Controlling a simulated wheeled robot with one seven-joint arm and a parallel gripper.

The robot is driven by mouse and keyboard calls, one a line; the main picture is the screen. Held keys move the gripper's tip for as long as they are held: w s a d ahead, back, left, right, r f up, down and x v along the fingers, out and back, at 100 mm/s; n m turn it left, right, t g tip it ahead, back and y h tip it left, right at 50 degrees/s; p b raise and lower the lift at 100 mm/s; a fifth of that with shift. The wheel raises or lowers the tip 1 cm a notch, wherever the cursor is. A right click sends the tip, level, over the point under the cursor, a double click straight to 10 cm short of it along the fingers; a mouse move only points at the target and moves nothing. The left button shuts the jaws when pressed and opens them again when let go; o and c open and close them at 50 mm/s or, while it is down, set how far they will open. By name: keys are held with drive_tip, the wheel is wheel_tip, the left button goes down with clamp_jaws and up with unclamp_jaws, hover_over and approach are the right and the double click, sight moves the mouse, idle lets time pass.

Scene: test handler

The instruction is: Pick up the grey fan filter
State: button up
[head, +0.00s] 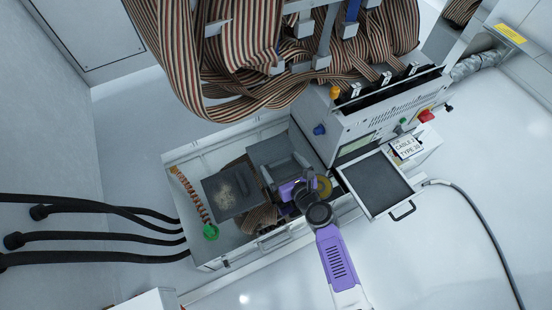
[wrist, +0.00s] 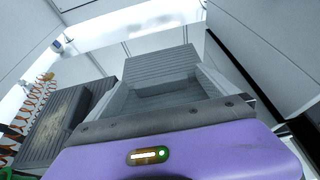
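Two grey blocks are in the white tray, and I cannot tell for certain which is the fan filter. A clean, ribbed grey block (head: 272,149) stands at the tray's right part; it is straight ahead in the wrist view (wrist: 160,65). A darker, dusty grey block (head: 231,190) lies to its left, and it also shows at the left of the wrist view (wrist: 62,128). My gripper (head: 284,166) is spread wide, its fingers pointing at the clean block. In the wrist view, my gripper (wrist: 165,88) has that block between or just beyond its fingers; contact is unclear.
The white tray (head: 184,157) holds an orange coiled cord (head: 190,193) at left. A machine (head: 350,125) stands at right, with a framed dark panel (head: 378,184) below it. Ribbon cables (head: 245,50) hang above. Black hoses (head: 100,235) lie at left. Floor at right is clear.

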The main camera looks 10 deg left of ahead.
drive_tip(key=c, duration=1.4)
drive_tip(key=shift+r, duration=0.15)
wheel_tip(320, 180, up, 20)
drive_tip(key=p, duration=1.7)
drive_tip(key=shift+p, duration=0.35)
